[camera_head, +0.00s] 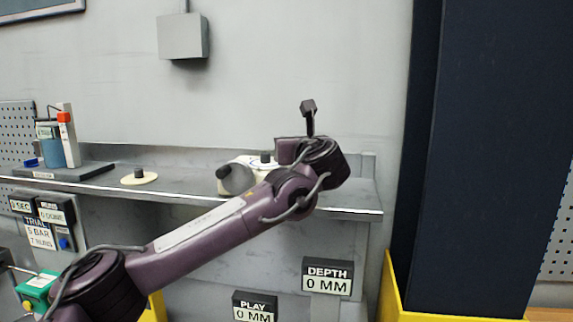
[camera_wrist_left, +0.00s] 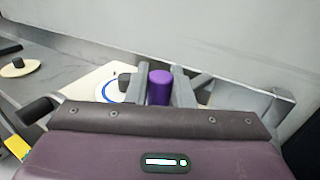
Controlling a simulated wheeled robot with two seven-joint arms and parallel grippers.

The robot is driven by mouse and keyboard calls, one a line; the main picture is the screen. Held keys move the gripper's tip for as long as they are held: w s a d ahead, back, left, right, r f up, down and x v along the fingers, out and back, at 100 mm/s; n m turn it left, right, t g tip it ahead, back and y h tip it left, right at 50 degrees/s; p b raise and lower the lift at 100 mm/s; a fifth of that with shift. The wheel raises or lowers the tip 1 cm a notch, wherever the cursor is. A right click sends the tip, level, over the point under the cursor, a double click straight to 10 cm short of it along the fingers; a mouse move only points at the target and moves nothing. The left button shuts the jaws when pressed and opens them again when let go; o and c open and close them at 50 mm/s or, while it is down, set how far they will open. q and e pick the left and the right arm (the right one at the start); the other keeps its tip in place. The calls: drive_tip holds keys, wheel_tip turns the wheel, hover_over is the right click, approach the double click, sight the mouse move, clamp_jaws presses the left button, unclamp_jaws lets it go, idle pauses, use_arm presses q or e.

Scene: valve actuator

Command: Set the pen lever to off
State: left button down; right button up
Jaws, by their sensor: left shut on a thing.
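A purple cylindrical knob (camera_wrist_left: 160,90) stands between the two grey fingers of my left gripper (camera_wrist_left: 161,77) in the left wrist view. The gripper is shut on it, with a finger on each side. I cannot tell whether this knob is the pen lever's grip; its lower part is hidden behind my gripper body. Beside it is a cream plate (camera_wrist_left: 84,92) with a blue-ringed white dial (camera_wrist_left: 112,91). In the head view my left arm reaches to the right end of the shelf, and its wrist hides the fingers and the knob. My right gripper is not in view.
The grey shelf (camera_head: 190,183) runs along the wall. A cream disc with a black knob (camera_head: 139,176) and a blue container (camera_head: 67,151) stand to the left. DEPTH (camera_head: 327,276) and PLAY (camera_head: 255,307) displays read 0 MM. A dark column (camera_head: 485,150) stands at the right.

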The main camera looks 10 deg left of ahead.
use_arm(q)
drive_tip(key=shift+s+d+f+n+g+y+b, duration=0.1)
drive_tip(key=shift+d+n+g+y+b, duration=0.15)
drive_tip(key=shift+d+y, duration=0.15)
drive_tip(key=shift+s+d+f+n+g+y+b, duration=0.1)
drive_tip(key=shift+d+n+g+y+b, duration=0.1)
drive_tip(key=shift+d+n+y, duration=0.15)
drive_tip(key=shift+s+d+r+b, duration=0.15)
drive_tip(key=shift+d+b, duration=0.15)
drive_tip(key=shift+d, duration=0.4)
drive_tip(key=shift+d+r, duration=0.1)
drive_tip(key=shift+d, duration=0.35)
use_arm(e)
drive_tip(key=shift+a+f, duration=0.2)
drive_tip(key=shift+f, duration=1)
use_arm(q)
drive_tip(key=c, duration=1.6)
unclamp_jaws()
drive_tip(key=shift+c, duration=0.2)
drive_tip(key=o, duration=0.3)
drive_tip(key=shift+o, duration=0.2)
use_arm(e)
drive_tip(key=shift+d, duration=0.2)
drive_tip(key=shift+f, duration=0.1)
